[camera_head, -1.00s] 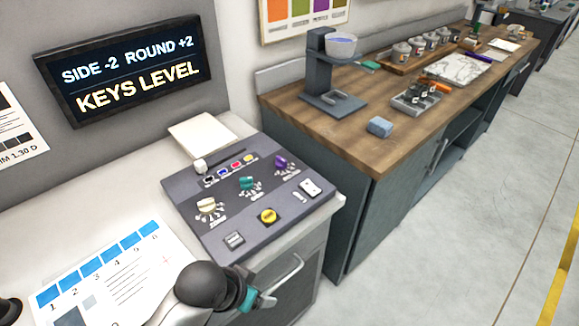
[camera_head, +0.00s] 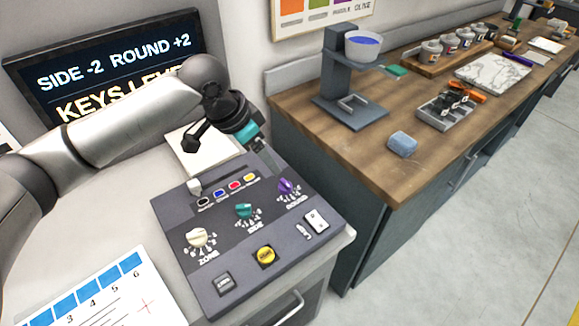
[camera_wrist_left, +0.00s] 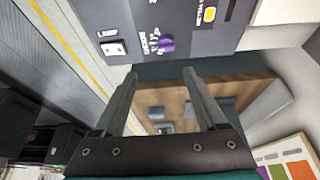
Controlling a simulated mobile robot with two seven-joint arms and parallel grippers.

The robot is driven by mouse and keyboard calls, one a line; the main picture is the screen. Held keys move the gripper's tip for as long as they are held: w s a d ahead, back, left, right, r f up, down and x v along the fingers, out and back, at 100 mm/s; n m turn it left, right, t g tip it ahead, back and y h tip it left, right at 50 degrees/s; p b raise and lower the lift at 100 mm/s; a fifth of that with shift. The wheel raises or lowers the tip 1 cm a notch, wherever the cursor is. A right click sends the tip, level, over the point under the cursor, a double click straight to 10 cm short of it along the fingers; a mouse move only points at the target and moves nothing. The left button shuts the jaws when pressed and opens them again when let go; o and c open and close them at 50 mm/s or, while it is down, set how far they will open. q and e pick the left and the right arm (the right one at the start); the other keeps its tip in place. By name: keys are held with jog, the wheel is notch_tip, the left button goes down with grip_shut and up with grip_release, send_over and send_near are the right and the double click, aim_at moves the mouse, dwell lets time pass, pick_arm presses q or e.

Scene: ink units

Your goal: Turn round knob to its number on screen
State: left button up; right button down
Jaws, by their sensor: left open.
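The round knob is the purple one (camera_head: 285,187) at the upper right of the dark control panel (camera_head: 310,258), with a ring of marks around it. It also shows in the left wrist view (camera_wrist_left: 166,44), beyond the fingertips. Its exact setting is too small to read. The screen (camera_head: 110,75) reads "SIDE -2 ROUND +2"; my arm partly covers its lower line. My left gripper (camera_head: 262,160) is above the panel's far edge, up and left of the purple knob and apart from it. In the left wrist view its fingers (camera_wrist_left: 161,76) are spread with nothing between them.
A teal side knob (camera_head: 243,210), a white zone knob (camera_head: 197,237), a slider (camera_head: 195,188) and a yellow button (camera_head: 264,255) share the panel. A numbered sheet (camera_head: 105,295) lies left of it. A wooden-topped bench (camera_head: 350,150) with a stand stands to the right.

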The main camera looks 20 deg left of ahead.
aim_at(286, 182)
pick_arm(q)
jog(key=x, duration=0.4)
jog(key=b+x, duration=0.1)
jog(key=x, duration=0.4)
jog(key=w+b+x, duration=0.1)
jog(key=x, duration=0.4)
jog(key=shift+w+a, duration=0.1)
jog(key=shift+a, duration=0.25)
pick_arm(e)
jog(key=shift+f, duration=0.95)
pick_arm(q)
jog(key=shift+c, duration=0.3)
grip_shut()
pick_arm(e)
jog(key=shift+w, duration=0.1)
